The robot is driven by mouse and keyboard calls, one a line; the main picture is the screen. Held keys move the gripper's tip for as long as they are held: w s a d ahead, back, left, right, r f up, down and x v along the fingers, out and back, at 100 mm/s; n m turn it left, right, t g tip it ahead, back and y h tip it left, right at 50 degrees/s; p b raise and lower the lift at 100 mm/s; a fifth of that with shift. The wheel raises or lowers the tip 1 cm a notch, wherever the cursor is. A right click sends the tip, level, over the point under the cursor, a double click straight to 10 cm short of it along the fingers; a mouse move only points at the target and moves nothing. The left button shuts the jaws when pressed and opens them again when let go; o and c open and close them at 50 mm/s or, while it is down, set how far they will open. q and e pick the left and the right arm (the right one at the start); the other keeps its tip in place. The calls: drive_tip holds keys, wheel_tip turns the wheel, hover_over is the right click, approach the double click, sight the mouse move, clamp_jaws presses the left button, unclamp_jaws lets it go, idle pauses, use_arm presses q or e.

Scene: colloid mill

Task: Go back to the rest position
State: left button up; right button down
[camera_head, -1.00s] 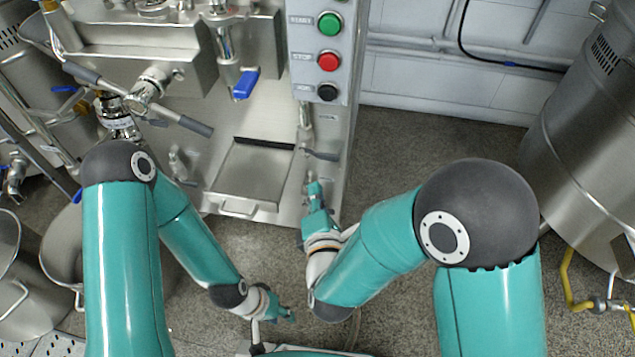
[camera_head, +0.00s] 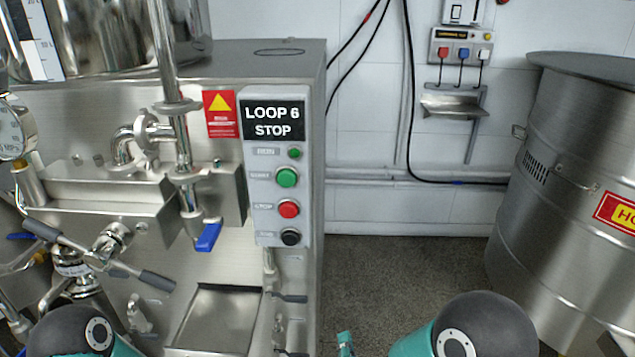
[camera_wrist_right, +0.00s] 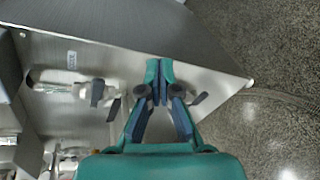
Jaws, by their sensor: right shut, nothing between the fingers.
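My right gripper (camera_wrist_right: 160,72) is shut and empty in the right wrist view, with its teal fingertips together in front of the steel machine side. Only the tip of the right gripper (camera_head: 345,343) shows at the bottom edge of the head view. It is to the right of the machine's lower front corner. My left gripper is out of the head view; only the dark elbow and a bit of teal of that arm show at the bottom left.
The steel mill (camera_head: 225,273) fills the left, with a control panel (camera_head: 279,180) reading "LOOP 6 STOP", a blue-handled valve (camera_head: 208,237) and a grey-gripped lever (camera_head: 157,280). A large steel tank (camera_head: 560,190) stands at right. Grey floor (camera_head: 410,270) between them is clear.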

drive_tip(key=s+d+f+m+g, duration=0.35)
drive_tip(key=d+f+m, duration=0.2)
drive_tip(key=f, duration=0.25)
drive_tip(key=s+d+f+m+g, duration=0.35)
drive_tip(key=d+f, duration=0.25)
drive_tip(key=f, duration=0.3)
drive_tip(key=s+a+f+m+g+y, duration=0.2)
drive_tip(key=s+m+g, duration=0.2)
drive_tip(key=s+m, duration=0.35)
drive_tip(key=s+a+f+m+g+y, duration=0.2)
drive_tip(key=s+a+m+g, duration=0.1)
drive_tip(key=s+m, duration=0.45)
wheel_tip(320, 180, up, 32)
drive_tip(key=m+p, duration=0.1)
drive_tip(key=p, duration=3.1)
drive_tip(key=shift+w+d, duration=0.15)
drive_tip(key=shift+w, duration=0.05)
